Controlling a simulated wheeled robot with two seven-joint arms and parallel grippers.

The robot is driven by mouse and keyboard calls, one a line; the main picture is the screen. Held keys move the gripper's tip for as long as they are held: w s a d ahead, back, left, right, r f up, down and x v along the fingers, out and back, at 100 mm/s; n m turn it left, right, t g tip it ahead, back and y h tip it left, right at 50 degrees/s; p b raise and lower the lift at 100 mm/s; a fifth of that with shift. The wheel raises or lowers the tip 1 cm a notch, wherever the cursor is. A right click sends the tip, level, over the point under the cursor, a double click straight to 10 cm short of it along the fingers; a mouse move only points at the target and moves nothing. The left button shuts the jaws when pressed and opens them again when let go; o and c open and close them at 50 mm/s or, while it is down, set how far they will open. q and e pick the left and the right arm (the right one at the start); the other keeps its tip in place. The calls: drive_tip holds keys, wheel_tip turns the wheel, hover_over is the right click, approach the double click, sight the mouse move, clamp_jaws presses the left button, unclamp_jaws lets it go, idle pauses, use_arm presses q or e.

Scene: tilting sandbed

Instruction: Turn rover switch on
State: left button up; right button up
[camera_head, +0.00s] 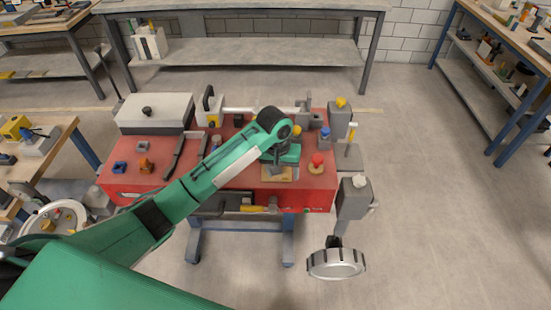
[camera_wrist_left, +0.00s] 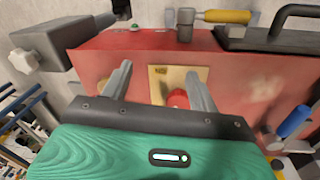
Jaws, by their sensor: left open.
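The rover switch cannot be singled out with certainty. In the left wrist view a brass plate (camera_wrist_left: 176,80) with a small dark label lies on the red top, and a red piece (camera_wrist_left: 177,98) shows on it between my fingers, partly hidden by the gripper body. The brass plate also shows in the head view (camera_head: 268,176), partly covered by my gripper. My left gripper (camera_wrist_left: 158,82) is open, its fingers apart over the plate; it points down there in the head view (camera_head: 280,172). I cannot tell whether it touches anything. My right gripper is not in view.
The red bench (camera_head: 150,180) carries a red knob (camera_head: 317,159) right of my gripper, a white box (camera_head: 155,112) and several fittings. A yellow-handled valve (camera_wrist_left: 226,16) and a blue handle (camera_wrist_left: 295,121) show near my gripper. A handwheel (camera_head: 336,263) hangs at front right. Floor at right is clear.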

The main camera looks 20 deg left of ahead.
use_arm(q)
drive_tip(key=w+a+r+n+y, duration=0.15)
drive_tip(key=w+a+r, duration=0.35)
drive_tip(key=r, duration=0.6)
drive_tip(key=shift+n+g, duration=0.3)
drive_tip(key=shift+n, duration=0.15)
drive_tip(key=f+p, duration=0.1)
drive_tip(key=f, duration=0.3)
drive_tip(key=w+f+p, duration=0.1)
drive_tip(key=f, duration=0.7)
drive_tip(key=shift+w+d+f+p, duration=0.15)
drive_tip(key=shift+d+f+p, duration=0.1)
drive_tip(key=shift+d+p, duration=0.15)
drive_tip(key=shift+f, duration=0.7)
drive_tip(key=c, duration=0.8)
drive_tip(key=shift+c, duration=0.8)
